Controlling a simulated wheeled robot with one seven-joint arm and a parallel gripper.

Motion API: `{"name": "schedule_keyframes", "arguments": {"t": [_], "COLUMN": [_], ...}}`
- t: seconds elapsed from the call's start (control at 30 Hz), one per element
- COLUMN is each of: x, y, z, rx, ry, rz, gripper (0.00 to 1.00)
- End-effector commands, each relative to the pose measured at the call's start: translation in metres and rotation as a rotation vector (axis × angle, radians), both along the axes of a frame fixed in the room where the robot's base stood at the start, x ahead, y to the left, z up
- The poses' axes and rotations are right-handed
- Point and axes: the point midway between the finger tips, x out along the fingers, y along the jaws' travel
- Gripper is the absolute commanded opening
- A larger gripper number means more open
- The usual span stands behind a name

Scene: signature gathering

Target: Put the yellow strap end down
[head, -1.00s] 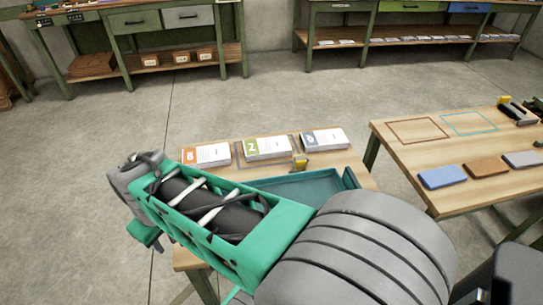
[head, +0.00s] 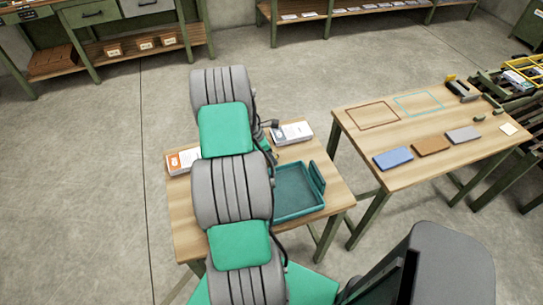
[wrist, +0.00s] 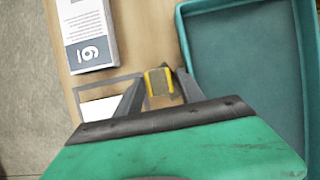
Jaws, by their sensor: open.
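The yellow strap end (wrist: 149,84), a small yellow clip-like piece with a greyish-tan middle, shows in the wrist view. It is between the fingers of my gripper (wrist: 162,76), which stand apart on either side. The picture does not show clearly whether it touches a finger or the wood below. In the head view my arm covers this spot, so I cannot make out the strap end there.
A white stack with a grey label (wrist: 87,34) lies at upper left in the wrist view; a teal tray (wrist: 187,45) is on the right. The orange-labelled stack (head: 183,161) is on the same table. A second table (head: 365,147) holds blue, brown and grey blocks.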

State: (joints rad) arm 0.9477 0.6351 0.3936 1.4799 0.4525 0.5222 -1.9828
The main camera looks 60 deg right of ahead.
Motion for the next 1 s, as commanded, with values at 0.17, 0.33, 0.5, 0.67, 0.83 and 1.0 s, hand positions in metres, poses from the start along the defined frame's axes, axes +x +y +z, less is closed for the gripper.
{"name": "schedule_keyframes", "arguments": {"t": [0.17, 0.33, 0.5, 0.67, 0.83, 1.0], "x": [-0.0032, -0.0029, -0.0030, -0.0029, -0.0028, -0.0027], "y": [-0.0050, -0.0047, -0.0045, -0.0045, -0.0045, -0.0047], "z": [-0.0133, -0.0135, -0.0133, -0.0131, -0.0129, -0.0126], "rx": [-0.002, -0.002, -0.002, -0.002, -0.002, -0.002], "ry": [-0.003, -0.003, -0.003, -0.003, -0.003, -0.004], "rz": [0.000, 0.000, 0.000, 0.000, 0.000, 0.001], "gripper": [0.45, 0.45, 0.31, 0.18, 0.04, 0.00]}}
